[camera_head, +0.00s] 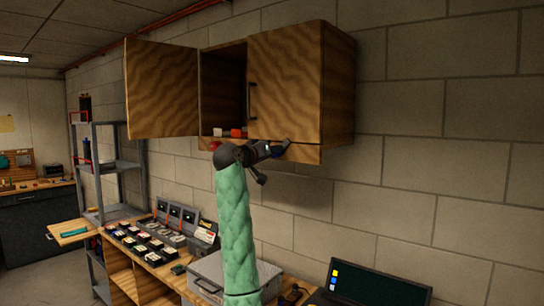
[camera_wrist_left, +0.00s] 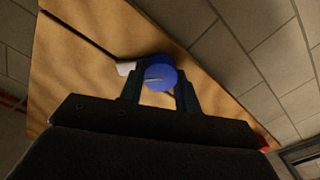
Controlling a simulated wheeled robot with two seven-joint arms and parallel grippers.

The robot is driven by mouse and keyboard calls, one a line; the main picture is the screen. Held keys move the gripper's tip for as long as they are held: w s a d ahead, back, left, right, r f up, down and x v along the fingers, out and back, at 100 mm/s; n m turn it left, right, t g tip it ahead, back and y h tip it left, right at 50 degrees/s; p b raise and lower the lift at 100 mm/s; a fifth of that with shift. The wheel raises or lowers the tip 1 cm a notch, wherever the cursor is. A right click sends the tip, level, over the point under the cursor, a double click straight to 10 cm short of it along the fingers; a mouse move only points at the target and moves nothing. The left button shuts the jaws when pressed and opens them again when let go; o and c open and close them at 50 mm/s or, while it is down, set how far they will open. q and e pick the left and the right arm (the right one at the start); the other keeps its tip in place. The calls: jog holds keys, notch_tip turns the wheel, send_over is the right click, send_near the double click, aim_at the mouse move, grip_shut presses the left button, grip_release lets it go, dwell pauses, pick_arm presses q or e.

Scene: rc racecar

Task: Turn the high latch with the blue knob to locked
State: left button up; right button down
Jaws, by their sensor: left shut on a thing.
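The blue knob (camera_wrist_left: 160,76) of the high latch shows in the left wrist view, between the two fingers of my left gripper (camera_wrist_left: 160,92). The fingers are shut on it. A small pale piece (camera_wrist_left: 125,68) sticks out to the left of the knob on the wood. In the head view my left gripper (camera_head: 280,150) is at the underside rail of the wall cabinet (camera_head: 290,85). A bit of blue shows there, and the gripper hides most of the knob. A red knob (camera_head: 215,145) sits further left on the rail. My right gripper is not in view.
The cabinet's left door (camera_head: 162,90) stands open and its right door is shut. White and orange items sit on the cabinet floor. Below are a bench with boxes, a grey case (camera_head: 205,275) and a laptop (camera_head: 370,285). The wall to the right is bare.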

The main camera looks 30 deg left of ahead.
pick_arm(q)
jog(key=shift+a+f+n, duration=0.1)
jog(key=shift+n, duration=4.3)
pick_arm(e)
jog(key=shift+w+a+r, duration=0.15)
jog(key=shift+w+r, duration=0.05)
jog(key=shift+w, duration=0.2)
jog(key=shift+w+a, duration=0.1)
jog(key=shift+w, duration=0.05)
